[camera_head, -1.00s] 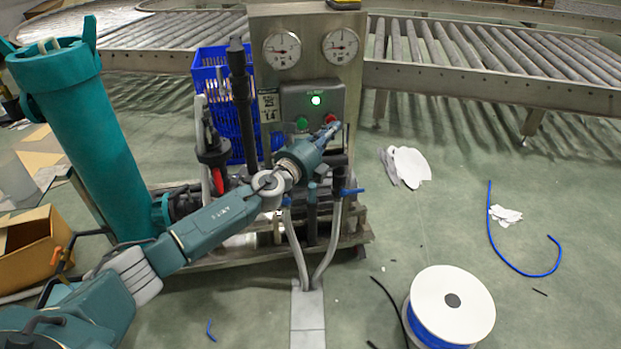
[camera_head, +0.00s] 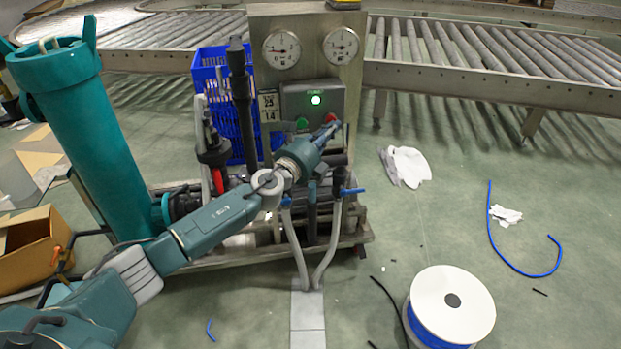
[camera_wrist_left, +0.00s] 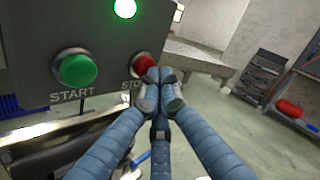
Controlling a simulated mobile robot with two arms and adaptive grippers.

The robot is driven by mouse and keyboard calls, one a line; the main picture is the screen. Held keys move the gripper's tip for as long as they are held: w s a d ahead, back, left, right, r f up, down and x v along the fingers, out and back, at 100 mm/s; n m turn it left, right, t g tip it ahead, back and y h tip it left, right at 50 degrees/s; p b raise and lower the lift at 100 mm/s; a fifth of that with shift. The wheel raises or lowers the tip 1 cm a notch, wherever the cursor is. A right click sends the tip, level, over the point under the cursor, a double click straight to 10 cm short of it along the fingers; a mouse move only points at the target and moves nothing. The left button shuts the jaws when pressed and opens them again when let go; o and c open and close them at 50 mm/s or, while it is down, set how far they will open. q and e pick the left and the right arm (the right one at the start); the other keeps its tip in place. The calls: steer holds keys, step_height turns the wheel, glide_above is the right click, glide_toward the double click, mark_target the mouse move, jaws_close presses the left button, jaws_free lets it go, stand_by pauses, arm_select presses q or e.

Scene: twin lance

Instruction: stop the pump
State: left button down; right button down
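The pump's control box (camera_head: 297,98) is grey and stands on a steel panel below two gauges. Its green lamp (camera_head: 315,99) is lit, and the lamp also shows in the left wrist view (camera_wrist_left: 125,8). The green START button (camera_wrist_left: 76,68) is at the box's left. The red STOP button (camera_wrist_left: 143,65) is at its right, partly hidden behind my fingers. My left gripper (camera_wrist_left: 162,78) has its fingers drawn together with nothing visible between them. Its tips overlap the red button's lower right edge; I cannot tell whether they touch it. My right gripper is not in view.
A teal cylinder (camera_head: 78,130) stands left of the panel. A blue crate (camera_head: 222,100) is behind it. A roller conveyor (camera_head: 480,80) runs across the back. A cable spool (camera_head: 440,300) and loose blue hose (camera_head: 497,240) lie on the floor at right.

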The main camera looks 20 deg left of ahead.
arm_select(q)
steer(key=shift+w+a+r, duration=0.15)
steer(key=shift+w, duration=0.05)
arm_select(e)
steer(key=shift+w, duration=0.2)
arm_select(q)
steer(key=shift+s+d, duration=0.2)
steer(key=shift+s, duration=0.2)
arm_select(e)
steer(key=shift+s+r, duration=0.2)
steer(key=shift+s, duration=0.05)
arm_select(q)
steer(key=shift+p, duration=0.3)
